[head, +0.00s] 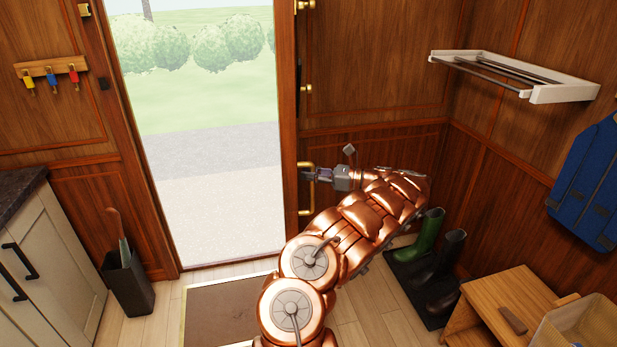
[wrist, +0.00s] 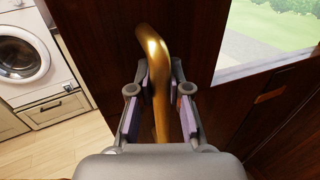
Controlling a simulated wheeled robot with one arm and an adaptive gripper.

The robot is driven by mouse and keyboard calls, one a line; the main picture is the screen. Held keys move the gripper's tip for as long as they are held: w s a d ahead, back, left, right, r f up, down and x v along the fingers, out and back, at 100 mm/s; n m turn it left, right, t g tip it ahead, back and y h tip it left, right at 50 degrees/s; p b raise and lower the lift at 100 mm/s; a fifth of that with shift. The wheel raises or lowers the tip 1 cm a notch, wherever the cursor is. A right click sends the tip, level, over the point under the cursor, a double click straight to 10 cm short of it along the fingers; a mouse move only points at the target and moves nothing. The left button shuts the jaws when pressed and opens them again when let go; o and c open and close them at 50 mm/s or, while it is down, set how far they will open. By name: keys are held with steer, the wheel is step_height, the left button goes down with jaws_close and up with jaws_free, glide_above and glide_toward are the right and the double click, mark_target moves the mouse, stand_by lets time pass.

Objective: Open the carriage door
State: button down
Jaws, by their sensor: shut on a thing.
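The carriage doorway stands open onto paving, grass and bushes. The dark wooden door (head: 288,120) shows nearly edge-on as a narrow upright strip at the opening's right side; most of its face is hidden in the head view.
A brown mat (head: 228,315) lies inside the doorway. An umbrella stand (head: 128,283) and cabinet (head: 55,275) are at left. Boots (head: 430,235), a wooden bench (head: 510,300) and a wall rack (head: 560,91) are at right. A washing machine (wrist: 22,55) shows in the wrist view.

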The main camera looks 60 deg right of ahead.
steer(key=shift+a+f, duration=0.1)
steer(key=shift+a, duration=0.05)
steer(key=c, duration=1.5)
jaws_free()
steer(key=shift+w, duration=0.1)
steer(key=shift+c, duration=0.2)
steer(key=o, duration=0.4)
steer(key=shift+o, duration=0.2)
steer(key=shift+s, duration=0.2)
steer(key=v, duration=1.1)
steer(key=shift+s+d, duration=0.2)
steer(key=shift+s, duration=0.05)
